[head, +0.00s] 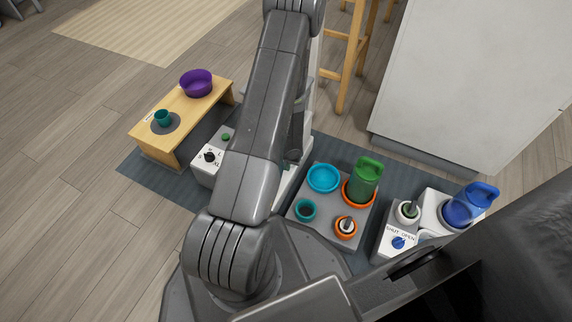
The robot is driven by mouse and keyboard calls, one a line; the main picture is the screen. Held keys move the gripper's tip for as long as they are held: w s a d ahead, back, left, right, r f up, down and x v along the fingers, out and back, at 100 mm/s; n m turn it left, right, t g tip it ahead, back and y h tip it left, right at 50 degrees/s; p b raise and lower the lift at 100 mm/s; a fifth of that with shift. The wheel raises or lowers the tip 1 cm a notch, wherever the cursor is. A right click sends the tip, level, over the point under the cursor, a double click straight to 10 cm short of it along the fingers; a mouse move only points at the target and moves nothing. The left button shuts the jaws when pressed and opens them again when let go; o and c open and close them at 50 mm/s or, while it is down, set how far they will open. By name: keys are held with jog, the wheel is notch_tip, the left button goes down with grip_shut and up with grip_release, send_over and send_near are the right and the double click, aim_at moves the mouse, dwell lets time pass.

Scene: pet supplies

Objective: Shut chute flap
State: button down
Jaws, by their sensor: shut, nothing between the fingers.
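A white feeder-like unit (207,172) stands left of centre, with a black knob among size letters and a green button. A white part (291,181) shows right of my arm, and my arm covers much of what lies between. I cannot make out a chute flap or tell whether it is open or shut. My arm rises across the middle of the view and runs out at the top. My gripper is out of view.
A wooden stand (190,118) holds a purple bowl (196,82) and teal cup (163,118). A grey tray (333,221) holds a green jug (364,181) and several bowls. A white unit (387,243) marked SHUT and OPEN stands right, with a blue bottle (475,201).

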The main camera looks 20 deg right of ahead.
jog(key=shift+w+d+r+p, duration=0.2)
jog(key=shift+r+p, duration=0.25)
jog(key=shift+p, duration=0.15)
jog(key=shift+w+d+r+p, duration=0.35)
jog(key=shift+r+p, duration=0.25)
jog(key=shift+p, duration=0.55)
jog(key=w+d+r+p, duration=0.1)
jog(key=p, duration=0.3)
jog(key=shift+d+r, duration=0.25)
jog(key=shift+r, duration=0.05)
jog(key=p, duration=0.2)
jog(key=w+d+p, duration=0.1)
jog(key=shift+w+d+r+p, duration=0.2)
jog(key=shift+d+p, duration=0.05)
jog(key=shift+p, duration=0.1)
jog(key=shift+w+d+p, duration=0.6)
jog(key=shift+d+p, duration=0.15)
jog(key=shift+p, duration=0.35)
jog(key=shift+f, duration=0.1)
notch_tip(320, 180, up, 14)
jog(key=a+p, duration=0.1)
jog(key=p, duration=0.8)
jog(key=shift+s+p, duration=0.15)
jog(key=shift+p, duration=0.15)
jog(key=shift+f, duration=0.2)
